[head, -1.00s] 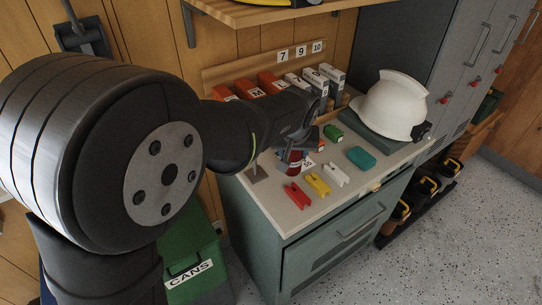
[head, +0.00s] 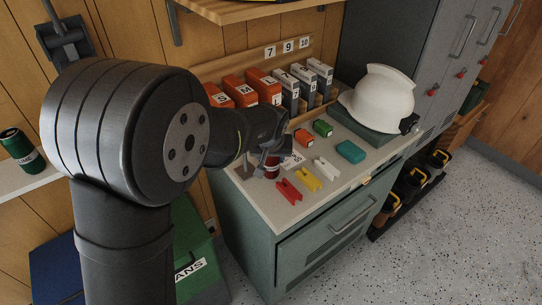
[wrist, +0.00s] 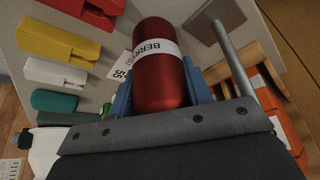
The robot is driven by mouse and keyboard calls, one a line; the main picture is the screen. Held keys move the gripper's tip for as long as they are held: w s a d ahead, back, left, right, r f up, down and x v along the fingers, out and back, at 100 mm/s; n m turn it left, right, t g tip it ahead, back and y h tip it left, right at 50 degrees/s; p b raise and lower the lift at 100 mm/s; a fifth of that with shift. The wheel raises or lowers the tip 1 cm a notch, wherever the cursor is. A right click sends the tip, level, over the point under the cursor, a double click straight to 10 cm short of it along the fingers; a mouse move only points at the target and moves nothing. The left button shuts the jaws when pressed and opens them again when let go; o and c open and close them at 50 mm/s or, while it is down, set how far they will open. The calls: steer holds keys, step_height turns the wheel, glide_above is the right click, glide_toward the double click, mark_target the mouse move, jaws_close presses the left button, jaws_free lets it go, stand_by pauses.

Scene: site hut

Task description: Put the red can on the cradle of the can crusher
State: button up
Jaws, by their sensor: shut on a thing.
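The red can (head: 271,169) is at the left part of the counter, with a white label band reading "BERR" in the wrist view (wrist: 158,85). My gripper (head: 267,156) is shut on it, its blue fingers on both sides of the can in the wrist view (wrist: 161,98). I cannot tell whether the can touches the counter. A dark wall fitting with a handle (head: 65,45) at the upper left looks like the can crusher. Its cradle is not visible; my arm covers the area below it.
A thin rod on a square plate (head: 244,171) stands beside the can. Coloured clips (head: 288,191), binders (head: 240,91) and a white helmet (head: 378,103) occupy the counter (head: 296,212). A green can (head: 17,148) is on a left shelf (head: 40,178). A green bin (head: 195,245) is below.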

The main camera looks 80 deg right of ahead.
steer(key=o, duration=1)
steer(key=shift+f, duration=0.1)
steer(key=shift+c, duration=0.2)
steer(key=shift+o, duration=0.3)
steer(key=v, duration=1.2)
